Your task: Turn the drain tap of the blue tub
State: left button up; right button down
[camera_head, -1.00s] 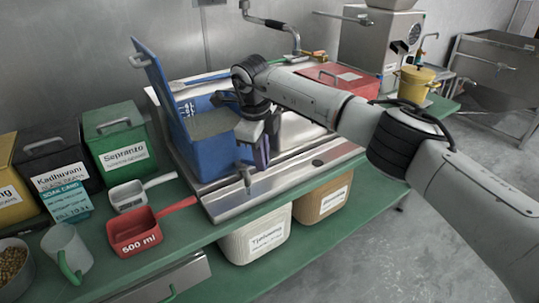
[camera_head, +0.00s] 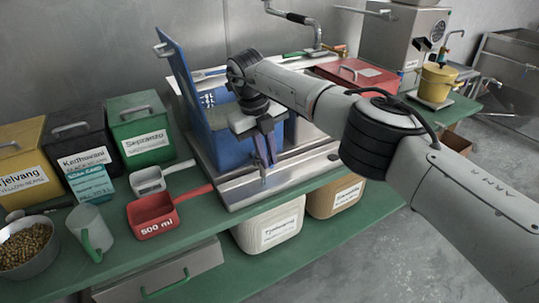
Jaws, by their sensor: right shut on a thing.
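The blue tub (camera_head: 228,150) stands on the metal drainer, with its blue lid (camera_head: 181,75) raised at its left. Its small metal drain tap (camera_head: 263,180) sticks out low at the front, above the drainer's front edge. My right gripper (camera_head: 265,162) points down in front of the tub, its fingers shut on the top of the drain tap. The fingers hide the tap's handle and part of the tub's front. My left gripper is not in view.
A red 500 ml scoop (camera_head: 153,217), a white scoop (camera_head: 149,180) and a green bin (camera_head: 141,134) stand left of the drainer. A red bin (camera_head: 355,74) is behind my right arm. A white container (camera_head: 270,228) sits on the shelf below.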

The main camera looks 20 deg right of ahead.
jog(key=shift+w+r, duration=0.1)
dwell(0.3)
jog(key=c, duration=1.8)
grip_release()
jog(key=r, duration=0.3)
jog(key=a+r, duration=0.1)
jog(key=r, duration=0.2)
jog(key=a+r, duration=0.1)
jog(key=r, duration=0.3)
jog(key=shift+s, duration=0.25)
